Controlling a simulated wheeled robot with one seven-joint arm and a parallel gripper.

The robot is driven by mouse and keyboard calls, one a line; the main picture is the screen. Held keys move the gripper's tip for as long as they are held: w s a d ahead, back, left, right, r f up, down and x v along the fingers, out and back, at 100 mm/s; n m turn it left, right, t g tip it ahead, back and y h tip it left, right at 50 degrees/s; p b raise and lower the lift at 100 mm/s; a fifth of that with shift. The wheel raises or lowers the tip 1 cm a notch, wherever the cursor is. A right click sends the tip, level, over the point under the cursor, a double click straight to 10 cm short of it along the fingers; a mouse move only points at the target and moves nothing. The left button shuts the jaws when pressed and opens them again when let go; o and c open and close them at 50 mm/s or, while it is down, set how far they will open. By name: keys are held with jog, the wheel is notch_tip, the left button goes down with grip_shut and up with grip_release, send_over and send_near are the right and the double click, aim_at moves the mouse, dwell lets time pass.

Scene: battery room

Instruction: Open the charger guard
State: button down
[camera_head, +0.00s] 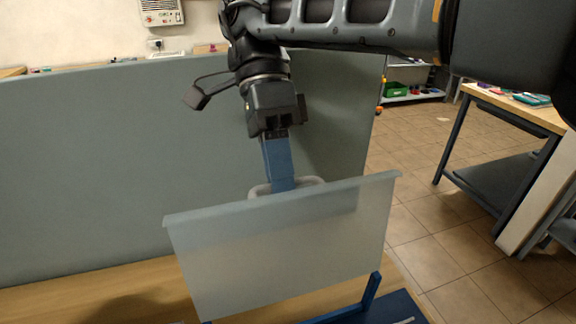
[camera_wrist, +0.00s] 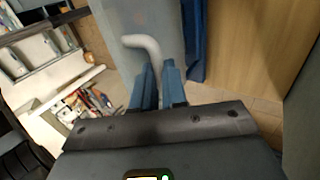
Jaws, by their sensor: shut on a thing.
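The charger guard (camera_head: 290,250) is a pale translucent panel with a lipped top edge, standing raised and slightly tilted above the wooden bench in the head view. Its light grey handle (camera_head: 258,190) shows on both sides of my blue fingers, behind the top edge. My gripper (camera_head: 281,182) reaches down from above and is shut on the handle. In the wrist view the bent end of the handle (camera_wrist: 145,42) comes out beside the two blue fingertips (camera_wrist: 158,68), with the panel behind. The gripped part is hidden by the fingers.
A blue base with an upright bracket (camera_head: 370,290) sits below the guard's right side. A tall grey-green board (camera_head: 90,160) stands behind the bench (camera_head: 130,290). Another table (camera_head: 520,112) stands at right, with open tiled floor between.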

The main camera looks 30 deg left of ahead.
jog(key=shift+f, duration=0.4)
jog(key=c, duration=1.5)
grip_release()
jog(key=o, duration=0.3)
jog(key=shift+r, duration=0.2)
jog(key=shift+o, duration=0.2)
jog(key=shift+r, duration=0.1)
jog(key=d+r+b, duration=0.2)
jog(key=d+r, duration=0.8)
jog(key=d, duration=0.1)
jog(key=shift+d+r+b, duration=0.3)
jog(key=shift+d+r, duration=0.05)
jog(key=shift+r, duration=0.05)
jog(key=shift+s, duration=0.1)
